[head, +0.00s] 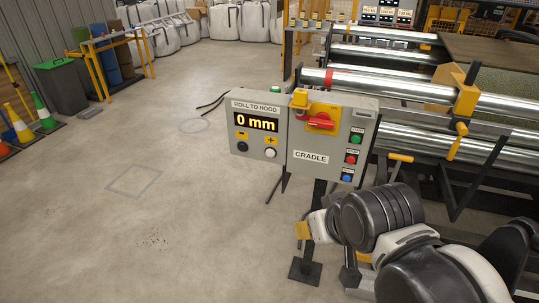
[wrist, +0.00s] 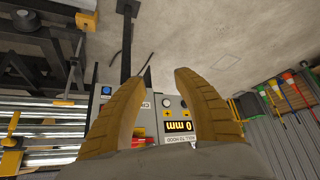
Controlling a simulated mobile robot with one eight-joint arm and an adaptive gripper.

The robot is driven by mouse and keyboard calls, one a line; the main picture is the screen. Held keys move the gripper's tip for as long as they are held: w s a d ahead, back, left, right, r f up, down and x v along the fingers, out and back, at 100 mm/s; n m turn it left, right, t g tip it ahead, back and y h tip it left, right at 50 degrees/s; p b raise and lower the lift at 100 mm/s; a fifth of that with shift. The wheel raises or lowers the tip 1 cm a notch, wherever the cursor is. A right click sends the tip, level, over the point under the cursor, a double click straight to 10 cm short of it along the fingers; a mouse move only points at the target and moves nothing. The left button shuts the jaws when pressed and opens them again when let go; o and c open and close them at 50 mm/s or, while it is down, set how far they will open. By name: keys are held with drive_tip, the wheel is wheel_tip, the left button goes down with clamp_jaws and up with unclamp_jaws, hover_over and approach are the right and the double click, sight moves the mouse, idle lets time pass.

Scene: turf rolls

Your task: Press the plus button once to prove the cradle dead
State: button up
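The left panel box (head: 254,108) is labelled ROLL TO HOOD and its lit display (head: 257,122) reads 0 mm. Below it are a black button (head: 242,146) under a yellow label and the white plus button (head: 270,153) under a yellow plus label. The adjoining CRADLE box (head: 330,163) carries a red rotary handle (head: 320,121) on a yellow plate. My gripper (head: 332,243) is below and right of the panel, apart from it. In the wrist view my gripper (wrist: 162,75) is open and empty; the plus button (wrist: 166,102) shows upside down between its fingers.
Green, red and blue buttons (head: 351,158) line the CRADLE box's right side. Steel rollers (head: 430,100) and yellow brackets stand behind and right of the panel. A post (head: 311,235) holds it up. Bins and cones stand far left.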

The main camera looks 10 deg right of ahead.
clamp_jaws()
idle(1.0)
